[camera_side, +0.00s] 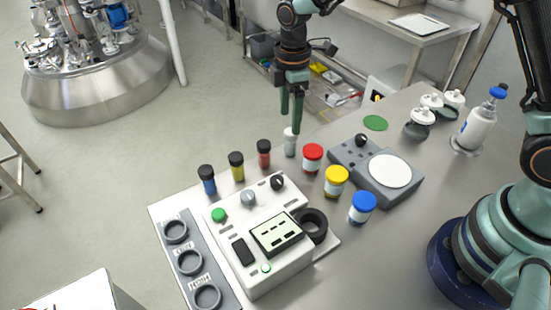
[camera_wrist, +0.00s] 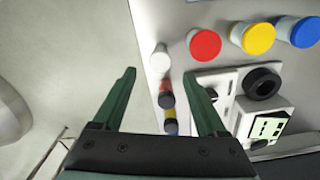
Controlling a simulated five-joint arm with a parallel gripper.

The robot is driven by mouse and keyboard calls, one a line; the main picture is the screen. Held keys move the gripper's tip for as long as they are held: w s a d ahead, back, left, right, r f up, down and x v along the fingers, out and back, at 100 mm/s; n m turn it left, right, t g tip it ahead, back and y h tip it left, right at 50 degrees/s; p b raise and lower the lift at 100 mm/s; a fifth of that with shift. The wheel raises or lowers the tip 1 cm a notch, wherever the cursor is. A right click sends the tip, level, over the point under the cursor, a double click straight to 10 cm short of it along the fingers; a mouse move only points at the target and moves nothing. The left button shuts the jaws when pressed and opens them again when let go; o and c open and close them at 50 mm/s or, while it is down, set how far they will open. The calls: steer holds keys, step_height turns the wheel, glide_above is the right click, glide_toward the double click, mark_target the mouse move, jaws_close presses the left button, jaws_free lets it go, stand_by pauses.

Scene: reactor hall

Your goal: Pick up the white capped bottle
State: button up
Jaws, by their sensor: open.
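The small white capped bottle (camera_side: 290,147) stands upright near the far edge of the metal table, at the end of a row of black-capped vials. In the wrist view the white bottle (camera_wrist: 160,58) shows between and just beyond my fingertips. My gripper (camera_side: 291,118) is open and empty, its green fingers pointing down over the bottle. In the side view the fingertips come close to its cap and partly cover it; I cannot tell whether they touch. In the wrist view my gripper (camera_wrist: 160,73) has its fingers spread on either side.
Black-capped vials (camera_side: 264,154) stand left of the bottle, and a red-capped jar (camera_side: 312,157) close on its right. Yellow (camera_side: 336,181) and blue (camera_side: 362,207) jars, a scale (camera_side: 390,172) and a control box (camera_side: 259,238) stand nearby. The table edge lies just behind the bottle.

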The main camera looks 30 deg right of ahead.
mark_target(291, 135)
steer(key=shift+d+f, duration=0.15)
steer(key=shift+f, duration=1.55)
steer(key=shift+d+f, duration=0.1)
steer(key=shift+f, duration=1.55)
jaws_close()
